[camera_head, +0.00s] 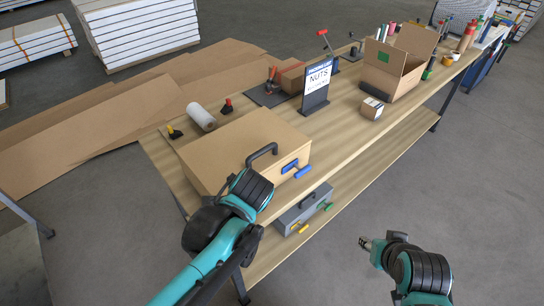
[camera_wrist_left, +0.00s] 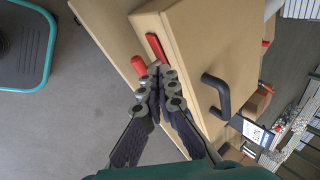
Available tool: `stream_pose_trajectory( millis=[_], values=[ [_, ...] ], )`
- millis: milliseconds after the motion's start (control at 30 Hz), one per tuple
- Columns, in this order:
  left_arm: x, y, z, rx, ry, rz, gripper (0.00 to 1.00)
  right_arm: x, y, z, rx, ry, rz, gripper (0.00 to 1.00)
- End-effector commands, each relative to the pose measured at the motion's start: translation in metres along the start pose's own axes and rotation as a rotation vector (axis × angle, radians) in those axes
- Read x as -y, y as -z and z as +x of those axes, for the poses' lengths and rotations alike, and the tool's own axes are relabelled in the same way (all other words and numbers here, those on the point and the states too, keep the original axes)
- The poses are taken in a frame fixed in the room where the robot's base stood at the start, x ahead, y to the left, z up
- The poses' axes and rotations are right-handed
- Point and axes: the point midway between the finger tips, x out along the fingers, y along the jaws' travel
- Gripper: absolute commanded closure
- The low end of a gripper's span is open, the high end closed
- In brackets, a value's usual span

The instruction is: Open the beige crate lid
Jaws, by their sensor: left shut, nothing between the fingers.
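The beige crate (camera_head: 232,150) stands on the near left part of the workbench, its lid down. A blue latch (camera_head: 291,167) is right of the handle. The left wrist view shows a red latch (camera_wrist_left: 157,48) on the crate. My left gripper (camera_wrist_left: 157,70) is shut and empty, its tips at the lower end of this latch; contact is unclear. In the head view my left arm hides those tips. My right gripper (camera_head: 365,243) hangs over the floor, away from the crate.
A grey toolbox (camera_head: 303,208) sits on the lower shelf. Behind the crate are a white roll (camera_head: 201,117) and clamps. The floor at right is clear.

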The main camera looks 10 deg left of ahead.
Motion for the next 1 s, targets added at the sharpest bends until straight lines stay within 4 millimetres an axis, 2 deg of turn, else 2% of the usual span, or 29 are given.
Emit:
stream_pose_trajectory(
  millis=[33, 100, 300, 400, 500, 600, 733, 1000],
  values=[
    [0.006, 0.018, 0.006, 0.046, 0.036, 0.171, 1.00, 0.000, -0.002, 0.002, 0.000, 0.000, 0.000, 0.60],
    [0.015, 0.037, 0.011, 0.128, 0.090, 0.407, 1.00, 0.000, -0.003, 0.004, 0.000, 0.000, 0.000, 0.60],
    [0.026, 0.103, 0.015, 0.398, 0.228, 0.990, 1.00, 0.000, -0.005, 0.007, 0.000, 0.000, 0.000, 0.60],
    [0.023, 0.131, 0.011, 0.525, 0.275, 1.186, 1.00, 0.000, -0.006, 0.008, 0.000, 0.000, 0.000, 0.60],
    [0.017, 0.149, 0.006, 0.621, 0.303, 1.310, 1.00, 0.000, -0.007, 0.009, 0.000, 0.000, 0.000, 0.60],
    [0.013, 0.159, 0.004, 0.677, 0.316, 1.373, 1.00, 0.000, -0.007, 0.010, 0.000, 0.000, 0.000, 0.60],
    [0.016, 0.159, 0.008, 0.700, 0.318, 1.394, 1.00, 0.000, -0.008, 0.012, 0.000, 0.000, 0.000, 0.60],
    [0.043, 0.146, 0.044, 0.699, 0.316, 1.390, 1.00, 0.000, -0.017, 0.023, 0.000, 0.000, 0.000, 0.60]
  ],
)
